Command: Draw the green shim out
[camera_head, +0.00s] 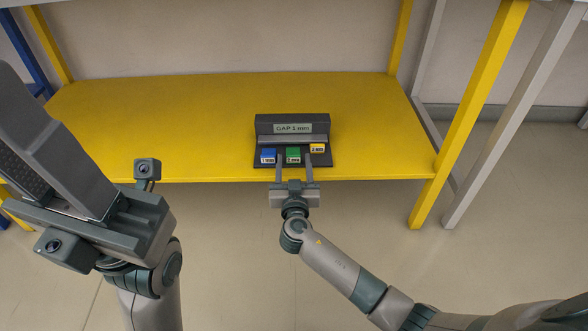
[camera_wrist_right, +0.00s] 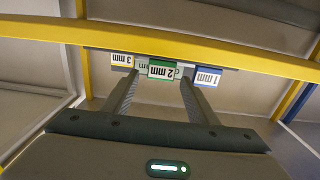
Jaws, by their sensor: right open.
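The green shim (camera_head: 293,155) is in the middle of a row of three, in a dark grey holder (camera_head: 262,127) labelled "GAP 1 mm". The right wrist view shows the green shim's end (camera_wrist_right: 163,70) upside down, marked "2 mm". My right gripper (camera_head: 294,163) is open, its two fingers pointing at the holder, one either side of the green shim. The fingers show no contact with it; in the right wrist view the gripper (camera_wrist_right: 158,78) looks empty between its fingers. My left gripper (camera_head: 45,140) is large at the left, away from the holder; its jaw gap is unclear.
A blue shim (camera_head: 268,156), marked "1 mm", is left of the green one, and a yellow shim (camera_head: 317,148) is to its right, both close to my right fingers. The holder stands near the front edge of the yellow table (camera_head: 170,125). The table's left part is bare.

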